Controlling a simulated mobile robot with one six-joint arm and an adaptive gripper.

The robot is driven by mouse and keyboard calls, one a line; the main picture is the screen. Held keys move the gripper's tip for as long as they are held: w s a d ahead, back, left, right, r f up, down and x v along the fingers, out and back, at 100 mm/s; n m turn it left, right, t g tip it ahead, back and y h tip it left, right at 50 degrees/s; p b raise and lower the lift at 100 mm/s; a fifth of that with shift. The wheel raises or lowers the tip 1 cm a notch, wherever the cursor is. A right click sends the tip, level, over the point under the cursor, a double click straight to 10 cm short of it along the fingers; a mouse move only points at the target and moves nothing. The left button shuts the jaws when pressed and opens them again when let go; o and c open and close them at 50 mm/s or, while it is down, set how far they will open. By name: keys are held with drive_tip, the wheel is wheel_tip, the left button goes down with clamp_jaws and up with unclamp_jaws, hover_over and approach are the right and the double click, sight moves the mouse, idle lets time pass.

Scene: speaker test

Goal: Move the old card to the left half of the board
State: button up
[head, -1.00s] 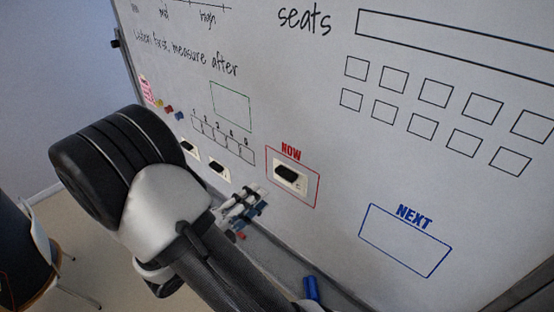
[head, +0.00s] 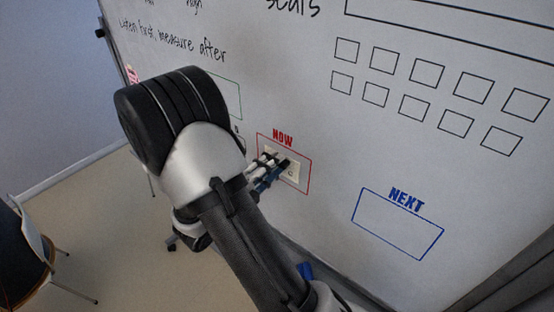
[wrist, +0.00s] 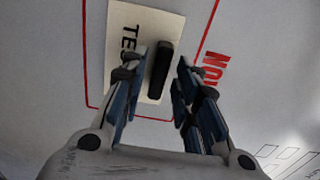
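A cream card (head: 295,172) with a black handle is on the whiteboard inside the red NOW box (head: 308,176). The wrist view shows the card (wrist: 170,20) with part of a printed word and its dark handle (wrist: 160,70). My gripper (head: 279,163) is at the card, partly covering it in the head view. In the wrist view my gripper (wrist: 160,60) is open, one finger on each side of the handle, with gaps showing.
The blue NEXT box (head: 397,225) to the right is empty. Drawn squares (head: 427,73) and handwriting fill the upper board. My arm hides the board's lower left part. A chair (head: 30,240) stands on the floor at the left.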

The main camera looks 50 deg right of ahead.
clamp_jaws()
idle(0.8)
drive_tip(key=shift+p, duration=0.35)
